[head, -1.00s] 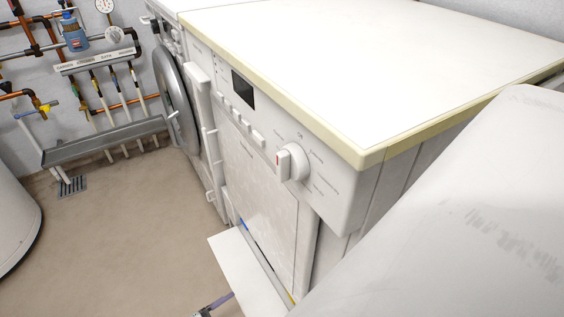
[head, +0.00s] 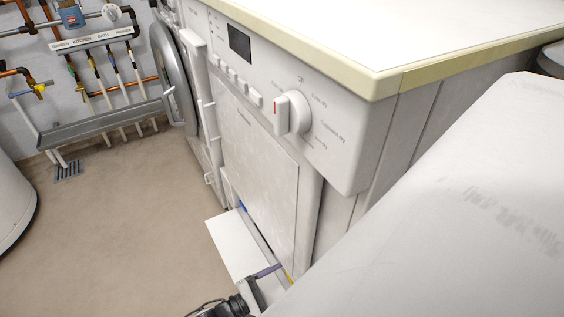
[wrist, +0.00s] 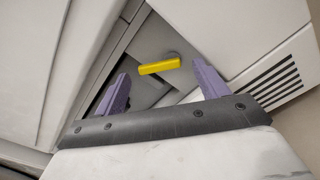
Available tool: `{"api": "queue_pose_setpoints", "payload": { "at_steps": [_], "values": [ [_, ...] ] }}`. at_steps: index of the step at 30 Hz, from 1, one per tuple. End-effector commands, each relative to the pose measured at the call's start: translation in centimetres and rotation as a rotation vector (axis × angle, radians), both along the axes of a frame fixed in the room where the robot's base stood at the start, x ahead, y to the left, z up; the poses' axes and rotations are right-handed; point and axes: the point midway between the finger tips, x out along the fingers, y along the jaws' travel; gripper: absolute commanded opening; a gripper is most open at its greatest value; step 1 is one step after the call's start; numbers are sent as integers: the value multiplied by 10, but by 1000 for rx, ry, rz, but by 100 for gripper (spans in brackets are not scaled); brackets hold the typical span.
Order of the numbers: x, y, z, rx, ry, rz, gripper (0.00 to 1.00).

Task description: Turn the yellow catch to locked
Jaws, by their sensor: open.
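The yellow catch (wrist: 160,66) is a short bar in a grey recess at the foot of the white machine. In the wrist view it lies nearly level, its right end slightly higher. In the head view only a small yellow sliver (head: 289,279) shows low on the machine. My gripper (wrist: 160,72) is open, with one purple finger on each side of the catch in the wrist view. I see no contact, and the depth gap is hard to judge. In the head view one purple finger (head: 266,271) shows by the recess; the other is not clear.
A white flap (head: 232,243) stands open at the machine's foot, close to my gripper. A vented white panel (wrist: 275,80) is at the right in the wrist view. A white dial (head: 292,113) sits above. The floor (head: 130,210) to the left is clear.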

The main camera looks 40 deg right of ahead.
Motion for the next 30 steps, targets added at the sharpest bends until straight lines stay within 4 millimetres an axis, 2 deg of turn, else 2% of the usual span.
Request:
{"api": "queue_pose_setpoints", "payload": {
  "at_steps": [4,13,23,30],
  "values": [
    [-2,-9,0,0,1,0,73],
    [-2,-10,0,1,0,1,71],
    [-2,-10,0,2,0,1,28],
    [-2,-10,0,30,101,-4,28]
  ]
}}
